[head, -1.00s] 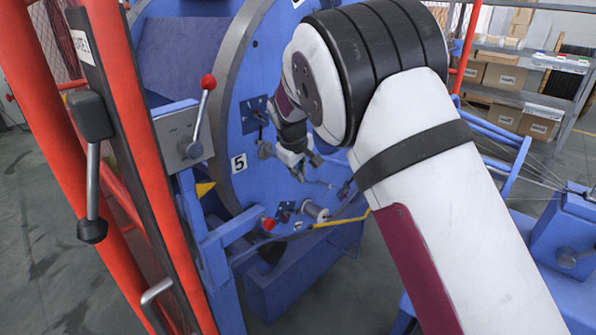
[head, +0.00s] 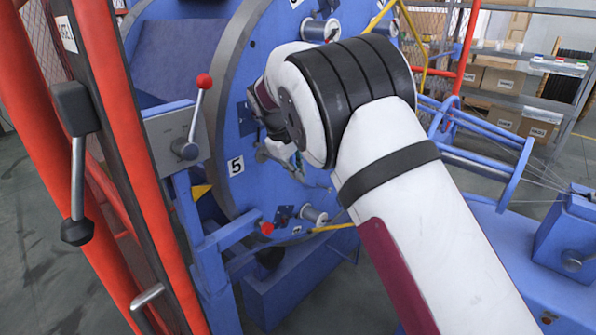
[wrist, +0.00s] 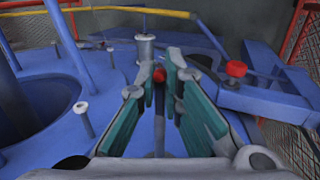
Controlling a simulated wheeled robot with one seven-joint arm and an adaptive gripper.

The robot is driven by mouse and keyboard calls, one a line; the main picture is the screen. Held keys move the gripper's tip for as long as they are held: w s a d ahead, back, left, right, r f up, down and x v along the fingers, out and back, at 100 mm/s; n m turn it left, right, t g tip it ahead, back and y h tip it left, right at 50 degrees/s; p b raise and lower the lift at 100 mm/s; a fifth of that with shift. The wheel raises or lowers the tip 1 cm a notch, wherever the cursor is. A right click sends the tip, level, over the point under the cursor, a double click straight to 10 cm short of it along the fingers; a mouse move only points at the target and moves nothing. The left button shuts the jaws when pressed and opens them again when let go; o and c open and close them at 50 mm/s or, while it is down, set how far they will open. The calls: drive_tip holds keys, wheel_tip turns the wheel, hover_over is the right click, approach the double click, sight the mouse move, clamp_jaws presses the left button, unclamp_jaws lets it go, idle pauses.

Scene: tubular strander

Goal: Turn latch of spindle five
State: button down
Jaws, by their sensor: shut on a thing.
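The blue strander disc (head: 225,120) stands upright, with the number 5 plate (head: 236,165) on its face. My gripper is mostly hidden behind my arm in the head view, with a small part showing just right of the plate. In the wrist view my gripper (wrist: 163,78) has its teal-padded fingers closed around a thin dark lever (wrist: 159,125) with a red-brown end (wrist: 159,73), which appears to be the latch. The lever's angle is hard to tell.
A red-knobbed lever (head: 197,108) stands on a bracket left of the disc. A red knob (wrist: 236,69) sits on a blue arm right of my fingers. A spool (wrist: 145,50) stands ahead. Red frame posts (head: 60,190) bound the left.

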drive_tip(key=c, duration=1.7)
unclamp_jaws()
drive_tip(key=v, duration=1.2)
drive_tip(key=shift+w, duration=0.1)
